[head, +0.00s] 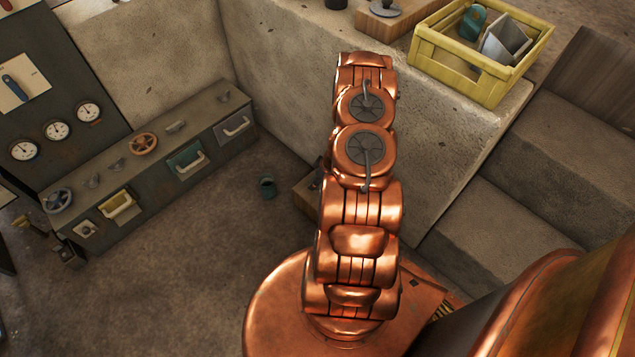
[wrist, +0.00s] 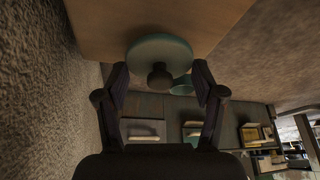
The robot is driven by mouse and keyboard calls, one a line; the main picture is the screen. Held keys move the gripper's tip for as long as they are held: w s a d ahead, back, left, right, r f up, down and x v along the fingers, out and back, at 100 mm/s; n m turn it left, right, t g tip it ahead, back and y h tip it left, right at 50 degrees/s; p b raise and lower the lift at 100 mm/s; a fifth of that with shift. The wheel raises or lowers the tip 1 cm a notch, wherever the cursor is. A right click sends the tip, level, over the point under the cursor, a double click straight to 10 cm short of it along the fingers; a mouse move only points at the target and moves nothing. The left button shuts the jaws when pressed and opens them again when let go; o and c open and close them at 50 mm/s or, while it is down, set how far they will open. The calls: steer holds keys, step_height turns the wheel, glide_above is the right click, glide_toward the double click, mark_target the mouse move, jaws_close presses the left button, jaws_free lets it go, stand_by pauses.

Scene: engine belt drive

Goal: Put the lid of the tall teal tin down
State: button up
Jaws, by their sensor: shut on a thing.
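In the wrist view my gripper (wrist: 159,72) is shut on a round teal lid (wrist: 150,50) with a dark knob (wrist: 160,77). In the head view a small teal container (head: 267,188) stands on the floor left of my arm. My gripper and the lid are hidden behind my arm there.
A wooden surface (wrist: 95,30) lies behind the lid in the wrist view. A wooden box (head: 307,196) stands partly behind my arm. A long drawer cabinet (head: 150,195) lines the left wall. A yellow crate (head: 450,68) sits on the concrete ledge. The floor at left centre is clear.

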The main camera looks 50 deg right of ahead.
steer(key=shift+f, duration=1.15)
steer(key=o, duration=0.8)
steer(key=shift+f, duration=0.1)
